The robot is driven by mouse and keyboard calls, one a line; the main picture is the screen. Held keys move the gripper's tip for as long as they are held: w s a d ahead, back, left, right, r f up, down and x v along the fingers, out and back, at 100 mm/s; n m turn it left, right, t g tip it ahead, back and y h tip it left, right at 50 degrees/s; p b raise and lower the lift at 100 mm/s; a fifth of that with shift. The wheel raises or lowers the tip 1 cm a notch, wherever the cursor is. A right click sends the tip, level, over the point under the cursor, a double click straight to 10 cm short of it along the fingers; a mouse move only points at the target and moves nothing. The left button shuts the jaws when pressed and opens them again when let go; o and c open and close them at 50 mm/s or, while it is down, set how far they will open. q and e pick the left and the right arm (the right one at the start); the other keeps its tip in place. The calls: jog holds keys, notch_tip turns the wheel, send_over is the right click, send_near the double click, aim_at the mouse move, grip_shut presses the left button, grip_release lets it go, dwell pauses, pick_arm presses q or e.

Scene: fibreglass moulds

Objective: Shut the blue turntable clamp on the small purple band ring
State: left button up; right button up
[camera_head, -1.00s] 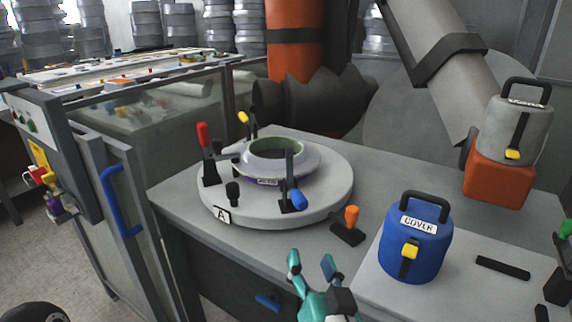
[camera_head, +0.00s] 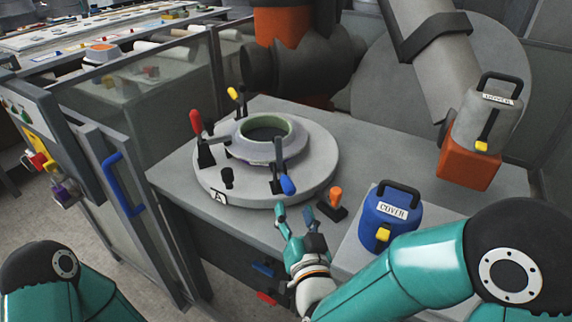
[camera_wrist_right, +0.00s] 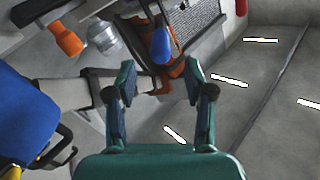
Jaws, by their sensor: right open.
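The ring (camera_head: 286,150) sits on the round grey turntable (camera_head: 315,190), a purple tint low on its side. The blue clamp's handle (camera_head: 288,186) hangs low and outward at the turntable's near right edge, and its dark bar stands up beside the ring, not down on it. My right gripper (camera_head: 295,212) is open and empty, just short of the blue handle and apart from it. In the right wrist view, what looks like the same blue handle (camera_wrist_right: 162,45) is ahead of the open fingers (camera_wrist_right: 160,82). My left gripper is out of view.
A red-handled clamp (camera_head: 196,123) and a yellow-handled one (camera_head: 233,93) stand on the turntable's far left side. An orange-handled piece (camera_head: 335,196) and a blue cover (camera_head: 391,220) are close right of my gripper. A grey cover (camera_head: 486,115) stands on an orange block.

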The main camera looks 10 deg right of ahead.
aim_at(286, 180)
jog(key=w, duration=0.3)
jog(key=w+p, duration=0.1)
jog(key=w, duration=0.3)
jog(key=w+p, duration=0.1)
jog(key=w, duration=0.2)
jog(key=shift+w+a, duration=0.4)
grip_shut()
